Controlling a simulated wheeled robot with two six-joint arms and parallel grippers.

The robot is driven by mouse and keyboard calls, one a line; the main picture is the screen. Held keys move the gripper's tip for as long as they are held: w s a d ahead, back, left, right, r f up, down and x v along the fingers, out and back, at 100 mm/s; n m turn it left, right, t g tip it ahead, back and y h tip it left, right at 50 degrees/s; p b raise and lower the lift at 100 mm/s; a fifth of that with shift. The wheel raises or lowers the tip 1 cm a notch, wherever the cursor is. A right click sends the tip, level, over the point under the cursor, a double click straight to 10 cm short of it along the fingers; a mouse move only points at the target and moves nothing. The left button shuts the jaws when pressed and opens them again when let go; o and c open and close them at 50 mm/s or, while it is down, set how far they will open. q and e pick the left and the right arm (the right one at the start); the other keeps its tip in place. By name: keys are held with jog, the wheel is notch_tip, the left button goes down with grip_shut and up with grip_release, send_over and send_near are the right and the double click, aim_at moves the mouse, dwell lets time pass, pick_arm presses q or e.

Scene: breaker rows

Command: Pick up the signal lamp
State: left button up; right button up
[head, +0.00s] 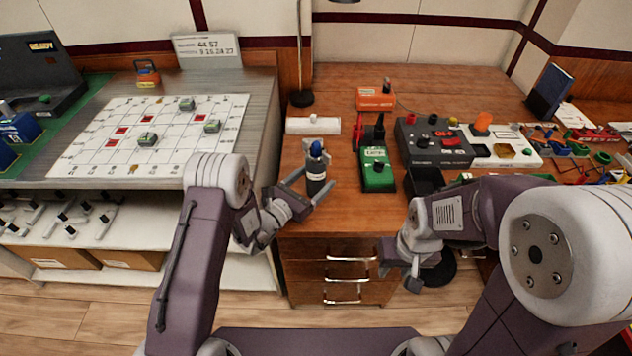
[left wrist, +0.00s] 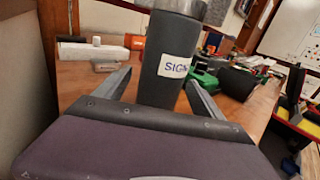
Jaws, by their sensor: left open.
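The signal lamp (head: 316,172) stands upright near the front left of the wooden desk. It is a dark cylinder with a blue top and a white label. In the left wrist view the lamp (left wrist: 172,58) rises between the fingers, its label partly reading "SIGN", and its top is cut off. My left gripper (head: 318,190) is open with its fingers on either side of the lamp; I cannot tell whether they touch it. My right gripper (head: 412,280) is in front of the desk, away from the lamp; its fingers are too small to read.
A green device (head: 377,170) stands just right of the lamp. A white block (head: 313,125) and an orange box (head: 375,98) lie behind. A dark control box (head: 434,144) is further right. A whiteboard-like grid panel (head: 90,155) lies on the left bench.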

pick_arm(q)
jog(key=shift+w+d, duration=0.4)
jog(key=shift+w, duration=0.1)
grip_shut()
jog(key=shift+r, duration=0.1)
